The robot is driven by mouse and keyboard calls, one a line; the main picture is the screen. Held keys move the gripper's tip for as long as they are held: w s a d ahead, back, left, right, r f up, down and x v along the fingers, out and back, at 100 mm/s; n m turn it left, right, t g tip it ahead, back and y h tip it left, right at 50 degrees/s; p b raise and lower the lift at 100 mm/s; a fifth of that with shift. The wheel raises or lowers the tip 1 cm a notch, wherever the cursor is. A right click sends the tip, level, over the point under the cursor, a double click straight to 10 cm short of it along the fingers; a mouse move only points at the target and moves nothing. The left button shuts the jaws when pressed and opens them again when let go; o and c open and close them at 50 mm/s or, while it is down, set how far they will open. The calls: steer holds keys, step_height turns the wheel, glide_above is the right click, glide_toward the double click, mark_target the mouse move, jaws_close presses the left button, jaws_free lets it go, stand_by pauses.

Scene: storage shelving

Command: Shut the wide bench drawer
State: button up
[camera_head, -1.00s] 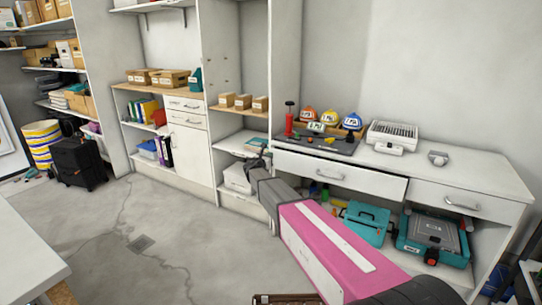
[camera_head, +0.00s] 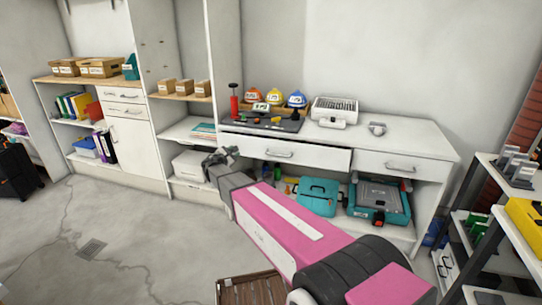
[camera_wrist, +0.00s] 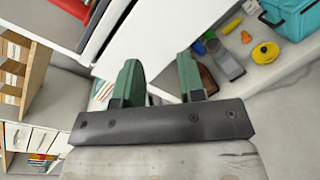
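The wide bench drawer (camera_head: 300,156) is the long white front under the left part of the bench top. It stands a little out from the bench, with a dark gap along its top and right end. Its handle (camera_head: 279,154) is at the middle of the front. My gripper (camera_head: 222,156) is near the drawer's left end, lower than the bench top. In the wrist view my gripper (camera_wrist: 160,72) has two green fingers apart with nothing held between them. A white panel, likely the drawer front (camera_wrist: 160,38), lies beyond the fingers; contact cannot be told.
The bench top (camera_head: 400,135) holds helmets, a tool mat and a white device (camera_head: 334,111). Teal cases (camera_head: 318,196) sit on the bench's lower shelf. A dark rack (camera_head: 490,215) stands at right, and a brown crate (camera_head: 250,290) is in front.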

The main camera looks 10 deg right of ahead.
steer(key=s+d+f+m+g+h, duration=0.1)
steer(key=s+d+m+g, duration=0.1)
steer(key=s+d+m, duration=0.35)
steer(key=s+d+f+m+g+h, duration=0.1)
steer(key=s+d+m+g, duration=0.1)
steer(key=d+m, duration=0.6)
steer(key=shift+n, duration=0.45)
steer(key=x, duration=1.1)
steer(key=shift+s+d+r, duration=0.15)
steer(key=shift+d, duration=0.05)
steer(key=shift+c, duration=0.3)
